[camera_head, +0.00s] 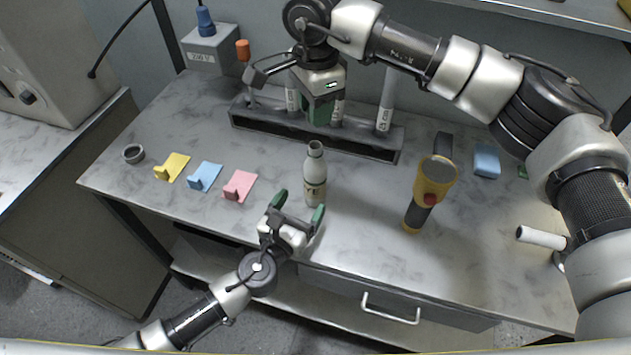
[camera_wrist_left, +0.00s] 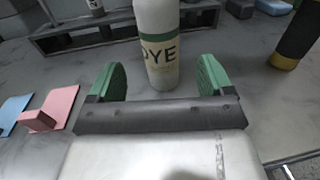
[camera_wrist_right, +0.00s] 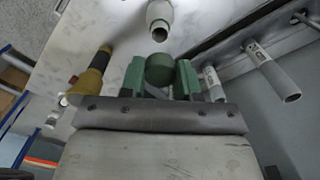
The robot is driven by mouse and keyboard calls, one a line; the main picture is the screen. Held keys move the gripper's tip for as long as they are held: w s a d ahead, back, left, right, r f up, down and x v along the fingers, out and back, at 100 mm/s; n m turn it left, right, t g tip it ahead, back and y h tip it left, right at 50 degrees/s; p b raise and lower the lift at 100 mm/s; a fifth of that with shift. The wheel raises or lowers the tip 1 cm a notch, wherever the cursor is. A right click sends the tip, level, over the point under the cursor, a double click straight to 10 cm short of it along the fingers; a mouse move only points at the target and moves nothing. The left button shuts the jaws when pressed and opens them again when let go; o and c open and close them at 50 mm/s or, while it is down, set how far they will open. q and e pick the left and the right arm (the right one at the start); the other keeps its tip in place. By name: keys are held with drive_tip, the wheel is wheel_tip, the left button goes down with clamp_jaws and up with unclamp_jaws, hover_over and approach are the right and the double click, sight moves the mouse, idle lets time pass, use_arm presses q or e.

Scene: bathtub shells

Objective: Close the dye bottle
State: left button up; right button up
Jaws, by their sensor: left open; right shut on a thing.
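The dye bottle (camera_head: 315,178) stands upright on the grey bench with its mouth uncapped. Its "DYE" label faces me in the left wrist view (camera_wrist_left: 163,52). The open mouth of the bottle (camera_wrist_right: 160,25) shows in the right wrist view. My left gripper (camera_head: 299,206) is open, just in front of the bottle, with its green fingers on either side and not touching it. My right gripper (camera_head: 320,108) is above and behind the bottle, in front of the rack. It is shut on a round green cap (camera_wrist_right: 160,70).
A dark rack (camera_head: 270,126) with several white tubes stands behind the bottle. The bench's front edge is close below.

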sight(310, 189)
use_arm(q)
drive_tip(key=x, duration=0.7)
drive_tip(key=shift+w+d, duration=0.15)
drive_tip(key=shift+w, duration=0.15)
drive_tip(key=c, duration=1.4)
drive_tip(key=shift+o, duration=0.2)
use_arm(e)
drive_tip(key=shift+f, duration=2.45)
